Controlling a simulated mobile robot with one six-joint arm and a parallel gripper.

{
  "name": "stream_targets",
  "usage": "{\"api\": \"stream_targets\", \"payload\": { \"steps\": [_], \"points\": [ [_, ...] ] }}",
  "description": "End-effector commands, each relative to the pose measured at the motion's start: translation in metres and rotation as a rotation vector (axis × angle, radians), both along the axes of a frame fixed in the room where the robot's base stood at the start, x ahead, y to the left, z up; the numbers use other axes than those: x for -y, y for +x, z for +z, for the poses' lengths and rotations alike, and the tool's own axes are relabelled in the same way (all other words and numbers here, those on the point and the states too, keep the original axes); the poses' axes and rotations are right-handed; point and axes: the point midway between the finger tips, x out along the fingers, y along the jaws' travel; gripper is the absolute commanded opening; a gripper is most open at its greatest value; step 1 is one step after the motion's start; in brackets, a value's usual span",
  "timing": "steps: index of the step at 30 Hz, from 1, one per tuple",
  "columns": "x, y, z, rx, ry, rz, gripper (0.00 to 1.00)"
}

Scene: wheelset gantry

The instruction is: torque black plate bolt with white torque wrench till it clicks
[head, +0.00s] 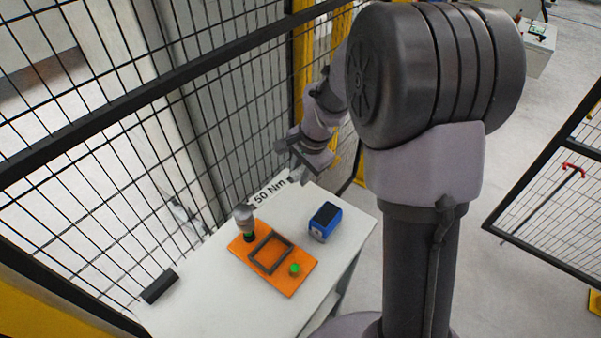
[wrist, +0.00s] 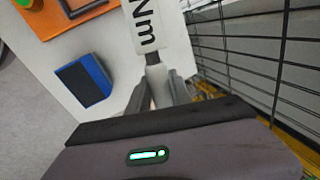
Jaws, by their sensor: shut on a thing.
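The white torque wrench (head: 270,191), marked 50 Nm, stretches from the orange board toward my gripper (head: 296,150). A grey cylinder (head: 243,214) stands at the wrench's far end, above a black round piece (head: 249,237) on the orange board (head: 283,284). The black plate bolt itself is hidden or too small to tell, and I cannot tell whether the cylinder is seated on it.
The orange board also carries a dark square frame (head: 270,269) and a green round piece (head: 295,269). A blue box (head: 325,221) stands on the white table (head: 212,296) right of the board. A black block (head: 159,286) lies at the left. Black mesh fencing (head: 200,110) runs close behind the table.

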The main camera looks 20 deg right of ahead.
Motion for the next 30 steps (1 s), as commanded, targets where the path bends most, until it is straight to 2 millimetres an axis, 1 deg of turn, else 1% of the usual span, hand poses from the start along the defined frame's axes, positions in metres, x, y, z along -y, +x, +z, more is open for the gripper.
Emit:
{"api": "stream_targets", "payload": {
  "steps": [7, 9, 11, 18, 21, 28, 30],
  "points": [
    [0.0, 0.0, 0.0, 0.0, 0.0, -0.001, 0.0],
    [0.0, 0.0, 0.004, 0.001, 0.001, -0.001, 0.0],
    [0.0, 0.0, 0.01, 0.001, 0.0, 0.0, 0.0],
    [0.0, 0.0, 0.045, 0.001, 0.001, -0.001, 0.0],
    [0.0, 0.0, 0.053, 0.002, 0.001, -0.001, 0.0],
    [0.0, 0.0, 0.05, 0.001, 0.001, -0.001, 0.0],
    [0.0, -0.003, 0.05, 0.001, 0.001, -0.001, 0.0]
  ]
}}
